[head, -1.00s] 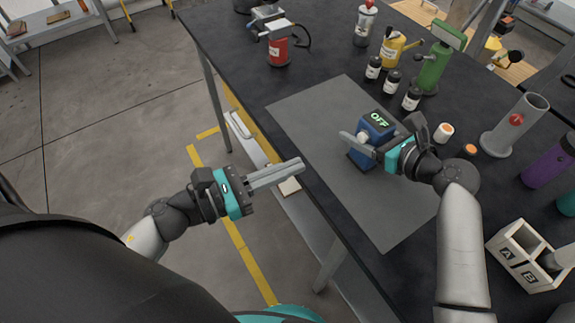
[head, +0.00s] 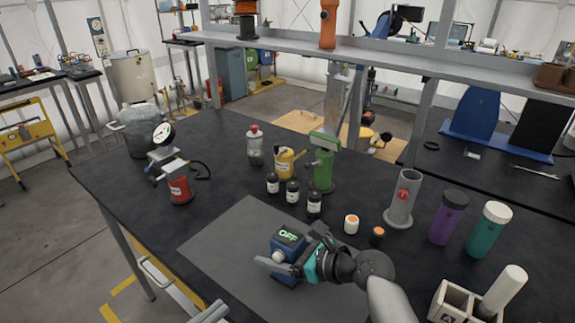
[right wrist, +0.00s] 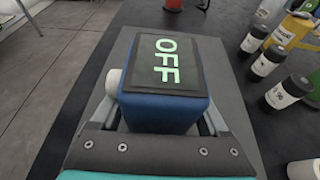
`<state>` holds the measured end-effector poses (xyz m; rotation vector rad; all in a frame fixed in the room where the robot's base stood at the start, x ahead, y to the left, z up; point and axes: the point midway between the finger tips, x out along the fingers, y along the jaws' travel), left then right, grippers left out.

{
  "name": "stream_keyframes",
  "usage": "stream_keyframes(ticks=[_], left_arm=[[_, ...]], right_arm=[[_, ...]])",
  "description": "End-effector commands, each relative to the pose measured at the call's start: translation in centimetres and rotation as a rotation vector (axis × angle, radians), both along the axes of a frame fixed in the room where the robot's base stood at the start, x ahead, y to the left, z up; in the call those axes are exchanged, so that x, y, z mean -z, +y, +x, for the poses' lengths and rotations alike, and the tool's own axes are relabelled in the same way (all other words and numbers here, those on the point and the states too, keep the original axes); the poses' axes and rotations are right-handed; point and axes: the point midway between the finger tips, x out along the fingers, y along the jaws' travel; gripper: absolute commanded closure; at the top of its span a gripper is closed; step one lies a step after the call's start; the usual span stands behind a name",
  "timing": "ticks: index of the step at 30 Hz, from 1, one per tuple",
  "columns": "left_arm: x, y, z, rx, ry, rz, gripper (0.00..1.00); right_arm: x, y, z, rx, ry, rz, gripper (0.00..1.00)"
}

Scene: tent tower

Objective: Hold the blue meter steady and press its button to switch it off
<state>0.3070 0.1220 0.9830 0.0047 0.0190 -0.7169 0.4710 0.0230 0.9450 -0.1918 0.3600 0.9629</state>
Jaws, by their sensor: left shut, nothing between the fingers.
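The blue meter (head: 287,271) stands upright on the grey mat, and its display reads OFF in green. It also shows close up in the right wrist view (right wrist: 160,108). A round white button (head: 279,256) sticks out of its left side, also in the right wrist view (right wrist: 112,82). My right gripper (head: 284,263) is shut on the meter, with one finger on each side of the body in the right wrist view. My left gripper (head: 214,312) shows only as grey fingertips at the bottom edge, shut and empty, left of the meter and apart from it.
Small dark bottles (head: 292,192), a yellow can (head: 285,163) and a green device (head: 323,165) stand behind the mat (head: 225,240). A red device (head: 178,188) stands to the left. A grey cylinder (head: 402,200), purple bottle (head: 447,220) and white holder (head: 455,303) stand to the right.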

Motion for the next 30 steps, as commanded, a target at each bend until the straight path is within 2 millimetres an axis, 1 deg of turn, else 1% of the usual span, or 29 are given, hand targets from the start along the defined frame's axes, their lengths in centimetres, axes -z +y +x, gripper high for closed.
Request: stream_keyframes(ticks=[1, 4, 5, 13, 17, 20, 30], left_arm=[[0.0, 0.0, 0.0, 0.000, 0.000, 0.000, 1.00], [0.0, 0.0, 0.0, 0.000, 0.000, 0.000, 1.00], [0.0, 0.0, 0.0, 0.000, 0.000, 0.000, 1.00], [0.0, 0.0, 0.0, 0.000, 0.000, 0.000, 1.00], [0.0, 0.0, 0.0, 0.000, 0.000, 0.000, 1.00], [0.0, 0.0, 0.0, 0.000, 0.000, 0.000, 1.00], [0.0, 0.0, 0.0, 0.000, 0.000, 0.000, 1.00]], right_arm=[[0.0, 0.0, 0.0, 0.000, 0.000, 0.000, 0.15], [0.0, 0.0, 0.0, 0.000, 0.000, 0.000, 0.04], [0.0, 0.0, 0.0, 0.000, 0.000, 0.000, 0.03], [0.1, -0.1, -0.1, -0.001, 0.003, -0.002, 0.03], [-0.2, -0.8, -0.6, -0.001, 0.002, -0.002, 0.03], [-0.7, -1.8, -1.3, 0.000, 0.001, -0.003, 0.03], [-3.3, -6.9, -4.6, 0.001, 0.001, -0.004, 0.03]])
